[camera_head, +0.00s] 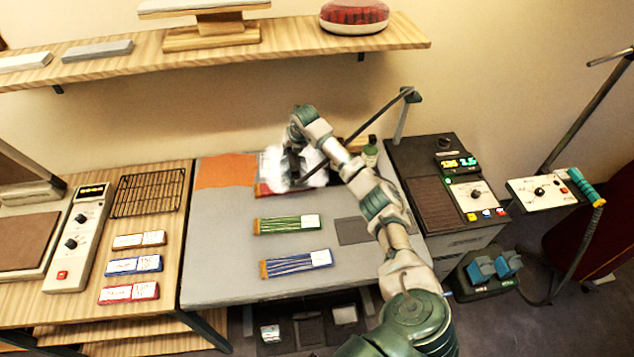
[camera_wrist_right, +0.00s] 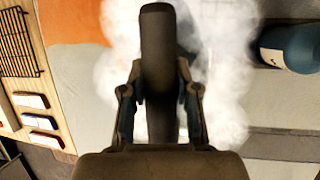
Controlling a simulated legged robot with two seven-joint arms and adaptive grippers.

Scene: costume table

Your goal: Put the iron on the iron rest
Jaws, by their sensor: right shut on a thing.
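My right gripper (camera_head: 293,160) is at the back middle of the grey pressing table (camera_head: 222,235). In the right wrist view its two fingers (camera_wrist_right: 160,95) are shut around the dark handle of the iron (camera_wrist_right: 158,40). White steam surrounds the iron and hides its base, so I cannot tell whether it touches the surface. A black wire rack, seemingly the iron rest (camera_head: 148,193), lies empty on the wooden table to the left. It also shows at the left edge of the wrist view (camera_wrist_right: 18,42). My left gripper is out of view.
An orange cloth (camera_head: 226,170) lies left of the steam. Green (camera_head: 287,224) and blue bundles (camera_head: 296,263) lie nearer. A control box (camera_head: 80,235) stands left of the rack. A shelf (camera_head: 290,38) overhangs the back.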

